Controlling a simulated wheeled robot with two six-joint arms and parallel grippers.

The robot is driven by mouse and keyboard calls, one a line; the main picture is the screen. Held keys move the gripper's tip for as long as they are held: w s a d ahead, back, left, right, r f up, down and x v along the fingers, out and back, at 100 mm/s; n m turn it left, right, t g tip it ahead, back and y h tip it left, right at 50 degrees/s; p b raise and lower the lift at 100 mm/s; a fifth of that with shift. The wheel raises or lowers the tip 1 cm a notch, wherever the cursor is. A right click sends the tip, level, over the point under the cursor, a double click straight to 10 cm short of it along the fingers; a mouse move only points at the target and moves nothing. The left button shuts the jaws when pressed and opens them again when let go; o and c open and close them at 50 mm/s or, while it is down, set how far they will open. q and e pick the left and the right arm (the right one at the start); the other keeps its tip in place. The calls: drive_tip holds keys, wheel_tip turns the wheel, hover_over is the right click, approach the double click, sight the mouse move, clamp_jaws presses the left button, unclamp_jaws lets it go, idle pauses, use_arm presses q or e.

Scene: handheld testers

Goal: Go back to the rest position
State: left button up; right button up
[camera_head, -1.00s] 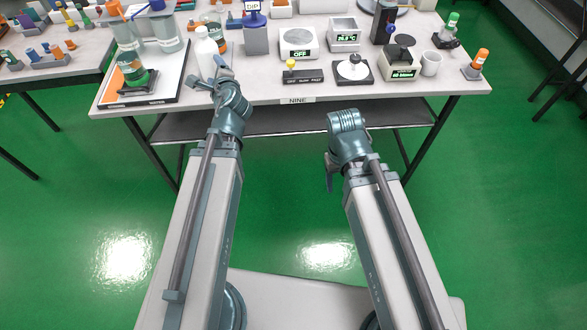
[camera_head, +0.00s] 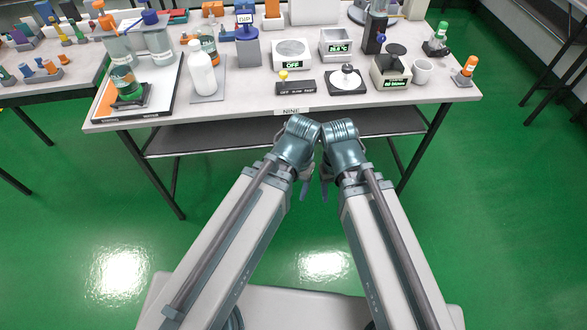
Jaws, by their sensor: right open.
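My two arms reach forward from the bottom of the head view, their wrists close together in front of the table's front edge. My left gripper (camera_head: 304,184) hangs below its wrist, mostly hidden behind the arm; its jaws cannot be made out. My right gripper (camera_head: 325,184) points down beside it, over the floor, open with nothing seen in it. I cannot tell whether the two wrists touch.
Green floor (camera_head: 450,220) is clear on both sides.

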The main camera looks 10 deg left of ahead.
wheel_tip(320, 180, up, 18)
drive_tip(key=p, duration=1.7)
drive_tip(key=shift+f, duration=0.2)
